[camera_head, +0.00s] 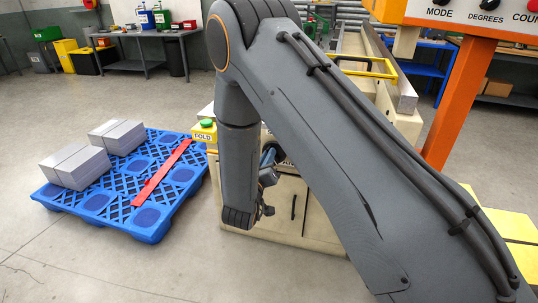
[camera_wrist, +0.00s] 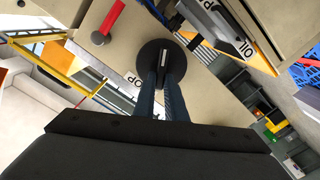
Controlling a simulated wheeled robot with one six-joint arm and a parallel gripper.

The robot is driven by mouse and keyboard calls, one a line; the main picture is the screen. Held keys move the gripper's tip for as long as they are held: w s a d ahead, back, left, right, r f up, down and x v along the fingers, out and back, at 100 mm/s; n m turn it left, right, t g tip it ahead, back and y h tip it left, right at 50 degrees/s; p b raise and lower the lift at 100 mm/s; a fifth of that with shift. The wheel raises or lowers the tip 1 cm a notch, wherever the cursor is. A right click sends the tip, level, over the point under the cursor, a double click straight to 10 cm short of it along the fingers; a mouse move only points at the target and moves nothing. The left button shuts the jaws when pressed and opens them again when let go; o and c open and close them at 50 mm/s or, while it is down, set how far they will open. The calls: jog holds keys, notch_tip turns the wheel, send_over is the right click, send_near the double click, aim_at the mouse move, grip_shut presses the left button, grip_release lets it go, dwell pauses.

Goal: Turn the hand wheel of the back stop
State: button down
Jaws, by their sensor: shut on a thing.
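The hand wheel is a round black disc (camera_wrist: 146,54) on the beige face of the machine, in the upper middle of the wrist view. My gripper (camera_wrist: 163,74) reaches up to it, and its two narrow fingers are closed on a bar at the wheel's centre. In the head view my gripper (camera_head: 268,178) is side-on at the machine's front, partly behind my arm.
A red-capped lever (camera_wrist: 109,20) sticks out left of the wheel, and a labelled block (camera_wrist: 222,28) stands close at right. A blue pallet (camera_head: 150,222) with grey sheet stacks lies left of the machine. An orange control post (camera_head: 455,105) stands right. Floor at front left is clear.

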jog(key=shift+a+n+p, duration=0.15)
jog(key=shift+n+p, duration=0.15)
jog(key=shift+n, duration=0.8)
jog(key=shift+f, duration=0.1)
jog(key=c, duration=1.8)
grip_release()
jog(key=shift+a, duration=0.1)
jog(key=b+v, duration=0.1)
jog(key=v, duration=0.6)
jog(key=shift+s, duration=0.35)
jog(key=shift+a, duration=0.1)
